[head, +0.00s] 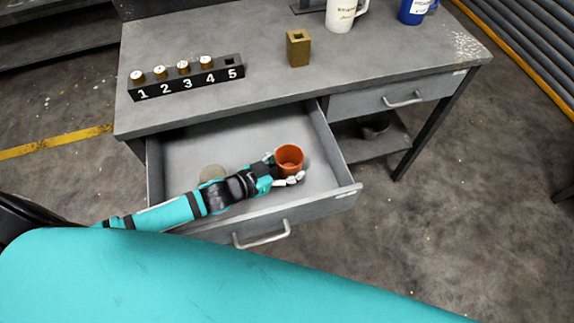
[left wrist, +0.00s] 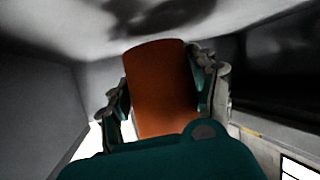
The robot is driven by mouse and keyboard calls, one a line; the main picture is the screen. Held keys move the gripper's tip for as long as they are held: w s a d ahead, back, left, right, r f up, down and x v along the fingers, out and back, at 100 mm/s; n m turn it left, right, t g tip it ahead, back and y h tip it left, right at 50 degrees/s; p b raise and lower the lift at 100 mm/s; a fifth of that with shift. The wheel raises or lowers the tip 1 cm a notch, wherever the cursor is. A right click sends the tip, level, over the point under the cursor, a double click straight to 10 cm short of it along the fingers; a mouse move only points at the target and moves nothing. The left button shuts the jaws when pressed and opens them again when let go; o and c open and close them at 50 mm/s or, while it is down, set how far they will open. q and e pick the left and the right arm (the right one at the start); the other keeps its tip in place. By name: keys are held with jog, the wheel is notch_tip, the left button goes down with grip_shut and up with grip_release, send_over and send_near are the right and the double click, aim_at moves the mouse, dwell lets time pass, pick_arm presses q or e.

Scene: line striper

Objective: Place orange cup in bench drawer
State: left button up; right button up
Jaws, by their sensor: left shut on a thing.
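The orange cup (head: 289,160) is upright inside the open bench drawer (head: 335,150), right of the drawer's middle. My left gripper (head: 287,168) is shut on the cup, with a finger on either side of it. In the left wrist view the cup (left wrist: 161,88) fills the space between the two fingers, with drawer walls around it. I cannot tell whether the cup's base touches the drawer floor. My right gripper is not in view.
A round beige thing (head: 212,174) lies in the drawer, partly behind my arm. On the bench top are a numbered block (head: 187,80), a brass block (head: 298,48), a white mug (head: 341,14) and a blue mug (head: 413,11). A second drawer (head: 385,97) is shut.

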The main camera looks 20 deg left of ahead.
pick_arm(q)
jog(key=shift+f, duration=0.55)
jog(key=o, duration=1.4)
jog(key=shift+r, duration=0.3)
jog(key=v, duration=1.2)
jog(key=shift+r, duration=0.35)
